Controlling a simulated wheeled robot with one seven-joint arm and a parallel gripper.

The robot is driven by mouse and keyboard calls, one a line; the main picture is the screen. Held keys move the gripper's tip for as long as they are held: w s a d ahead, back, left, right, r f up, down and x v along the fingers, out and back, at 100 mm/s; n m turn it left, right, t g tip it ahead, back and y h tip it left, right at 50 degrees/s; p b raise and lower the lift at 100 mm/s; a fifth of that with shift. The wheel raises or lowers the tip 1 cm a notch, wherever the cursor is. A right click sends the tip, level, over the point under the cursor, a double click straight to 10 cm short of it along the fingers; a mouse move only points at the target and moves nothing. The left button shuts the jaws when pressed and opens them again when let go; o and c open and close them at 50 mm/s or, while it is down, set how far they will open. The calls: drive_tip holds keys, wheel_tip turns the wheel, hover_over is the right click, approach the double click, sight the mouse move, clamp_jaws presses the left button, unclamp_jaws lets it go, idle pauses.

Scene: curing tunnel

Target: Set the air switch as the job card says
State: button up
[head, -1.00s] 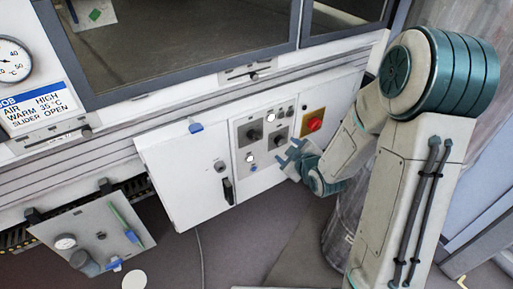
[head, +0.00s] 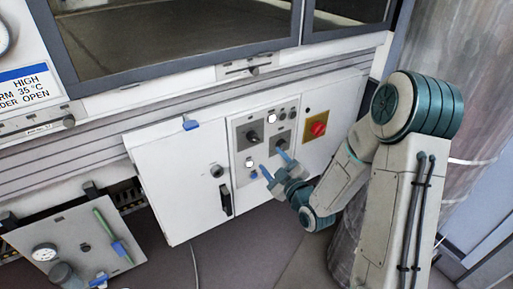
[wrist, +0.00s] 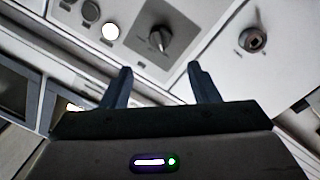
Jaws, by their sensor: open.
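My gripper (head: 276,165) is open and empty in front of the panel's lower part. In the wrist view, my gripper (wrist: 160,72) has its fingers apart, with a dark pointer knob (wrist: 160,38) beyond and between the tips, not touched.
A red knob on a yellow plate (head: 318,129) is right of the panel. A white lit lamp (head: 272,115) is above the knobs. A cabinet door with a black handle (head: 226,199) is to the left.

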sight(255, 140)
drive_tip(key=x, duration=1.1)
drive_tip(key=shift+w, duration=0.15)
drive_tip(key=c, duration=1)
